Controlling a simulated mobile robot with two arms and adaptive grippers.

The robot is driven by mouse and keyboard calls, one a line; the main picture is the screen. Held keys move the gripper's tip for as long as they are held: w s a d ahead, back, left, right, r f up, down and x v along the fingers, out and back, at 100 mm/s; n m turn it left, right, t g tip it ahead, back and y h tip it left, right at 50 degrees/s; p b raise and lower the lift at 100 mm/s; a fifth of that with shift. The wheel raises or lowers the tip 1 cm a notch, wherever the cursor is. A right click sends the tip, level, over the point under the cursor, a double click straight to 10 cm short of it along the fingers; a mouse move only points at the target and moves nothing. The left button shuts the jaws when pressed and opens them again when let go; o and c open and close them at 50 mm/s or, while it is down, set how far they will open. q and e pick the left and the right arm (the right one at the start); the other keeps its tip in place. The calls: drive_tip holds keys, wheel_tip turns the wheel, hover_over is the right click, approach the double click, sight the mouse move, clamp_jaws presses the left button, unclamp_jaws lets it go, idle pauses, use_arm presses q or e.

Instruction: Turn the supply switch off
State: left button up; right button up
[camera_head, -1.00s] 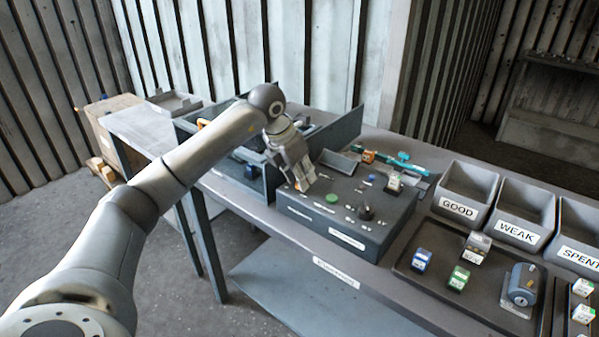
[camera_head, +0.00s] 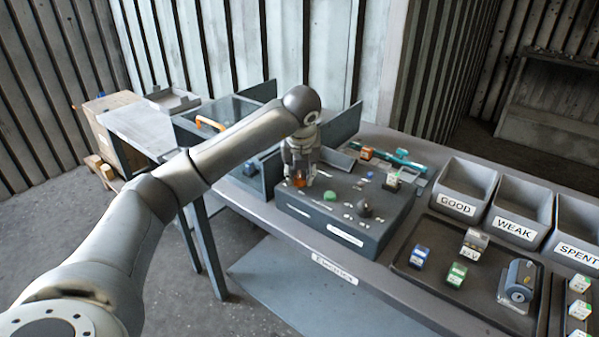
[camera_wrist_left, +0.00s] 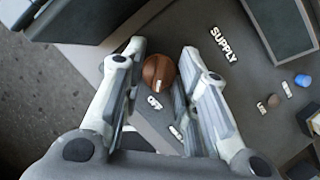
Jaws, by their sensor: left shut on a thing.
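The supply switch is a round orange-brown knob (camera_wrist_left: 158,72) beside the SUPPLY label (camera_wrist_left: 223,44) in the left wrist view. A small pale mark on the knob lies on its side facing the OFF label (camera_wrist_left: 154,102). My left gripper (camera_wrist_left: 160,76) has its fingers on both sides of the knob and is shut on it. In the head view the left gripper (camera_head: 301,184) points down at the left part of the dark control box (camera_head: 333,222), with the orange knob (camera_head: 300,182) partly hidden between its fingers. My right gripper is not in view.
A green button (camera_head: 329,196) and a black knob (camera_head: 364,208) sit on the box to the right. A clear-lidded case with an orange handle (camera_head: 210,123) stands left behind. Bins labelled GOOD (camera_head: 465,186), WEAK and SPENT stand at right, behind a tray of small blocks.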

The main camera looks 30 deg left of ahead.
use_arm(q)
drive_tip(key=shift+n, duration=0.6)
drive_tip(key=o, duration=1)
drive_tip(key=v, duration=1.2)
drive_tip(key=shift+w+d, duration=0.2)
drive_tip(key=shift+w, duration=0.05)
